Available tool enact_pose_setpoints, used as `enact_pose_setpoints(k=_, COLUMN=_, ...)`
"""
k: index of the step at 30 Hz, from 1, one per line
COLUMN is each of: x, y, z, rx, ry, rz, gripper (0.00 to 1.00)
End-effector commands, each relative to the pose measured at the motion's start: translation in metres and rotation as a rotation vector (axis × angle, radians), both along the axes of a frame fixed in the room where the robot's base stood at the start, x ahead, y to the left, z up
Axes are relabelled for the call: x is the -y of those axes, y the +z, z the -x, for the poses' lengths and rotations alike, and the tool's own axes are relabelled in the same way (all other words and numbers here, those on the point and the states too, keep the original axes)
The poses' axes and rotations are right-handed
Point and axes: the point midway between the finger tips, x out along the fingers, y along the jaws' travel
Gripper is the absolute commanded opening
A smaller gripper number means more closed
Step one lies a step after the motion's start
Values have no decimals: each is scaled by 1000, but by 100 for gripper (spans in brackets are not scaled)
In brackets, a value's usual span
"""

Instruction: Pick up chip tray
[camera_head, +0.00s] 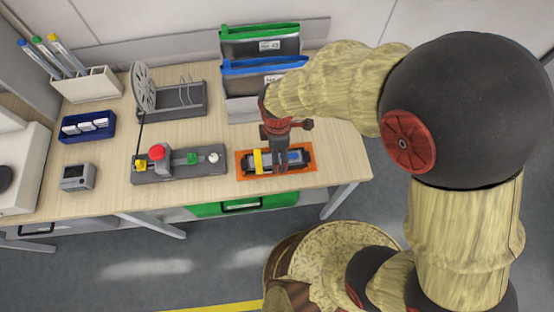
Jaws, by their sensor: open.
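A long dark object with a grey top, a yellow band (258,160) and a blue patch lies on an orange mat (244,174) near the table's front edge. My gripper (282,166) points down over the middle of this object, with its fingers open. The fingers hide part of the object, and I cannot tell whether they touch it. A small dark blue tray (87,138) with several white pieces in it sits at the left of the table, far from my gripper. No label shows which of these is the chip tray.
Left of the mat stands a grey control panel (180,173) with a red knob. A reel stand (184,103), a pen holder (88,86), a small grey device (78,177) and green and blue bins (262,68) stand around. A green drawer (215,209) is below.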

Motion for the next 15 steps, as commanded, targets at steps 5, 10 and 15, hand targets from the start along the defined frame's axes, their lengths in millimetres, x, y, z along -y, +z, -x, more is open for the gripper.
enact_pose_setpoints(k=5, x=-1, y=-14, z=-1, rx=0, ry=-1, rz=0, gripper=74)
enact_pose_setpoints(k=10, x=-5, y=-39, z=-4, rx=-1, ry=-1, rz=0, gripper=74)
enact_pose_setpoints(k=15, x=-5, y=-55, z=-4, rx=0, ry=-2, rz=0, gripper=74)
